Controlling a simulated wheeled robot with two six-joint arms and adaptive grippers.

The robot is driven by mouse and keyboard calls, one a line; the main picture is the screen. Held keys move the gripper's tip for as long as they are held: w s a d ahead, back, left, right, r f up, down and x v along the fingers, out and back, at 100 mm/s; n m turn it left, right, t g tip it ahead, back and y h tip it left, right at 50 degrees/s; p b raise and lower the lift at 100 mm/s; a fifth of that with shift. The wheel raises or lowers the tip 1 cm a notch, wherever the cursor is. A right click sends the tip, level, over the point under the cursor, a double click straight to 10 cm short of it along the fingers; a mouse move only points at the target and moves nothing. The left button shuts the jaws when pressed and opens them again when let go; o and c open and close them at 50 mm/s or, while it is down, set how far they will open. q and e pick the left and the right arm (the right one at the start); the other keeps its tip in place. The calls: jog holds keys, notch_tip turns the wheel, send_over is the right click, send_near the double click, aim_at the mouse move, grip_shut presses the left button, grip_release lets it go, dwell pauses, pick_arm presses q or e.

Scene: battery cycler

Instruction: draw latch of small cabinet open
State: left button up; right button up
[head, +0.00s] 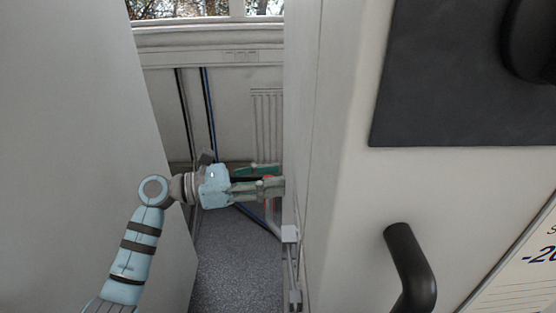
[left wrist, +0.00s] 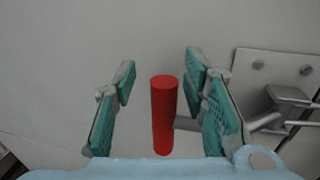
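The latch has a red upright handle (left wrist: 164,115) on a metal arm, which leads right to a bracket plate (left wrist: 280,80) on a pale cabinet side in the left wrist view. My left gripper (left wrist: 161,82) is open, with one green-padded finger on each side of the red handle. Gaps show between the handle and both fingers. In the head view my left gripper (head: 278,179) points right, its tips at the edge of the white cabinet (head: 340,200). Only a little red shows there between the fingers; the rest of the latch is hidden. My right gripper is not in view.
A large pale panel (head: 80,110) stands at the left, leaving a narrow gap over grey floor (head: 240,260). The cabinet front carries a black handle (head: 405,260) and a dark panel (head: 440,90). Dark and blue pipes (head: 208,110) run down the back wall.

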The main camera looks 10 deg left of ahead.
pick_arm(q)
jog(key=shift+d, duration=0.25)
jog(key=shift+s+a, duration=0.15)
jog(key=shift+s, duration=0.05)
jog(key=shift+c, duration=1)
grip_shut()
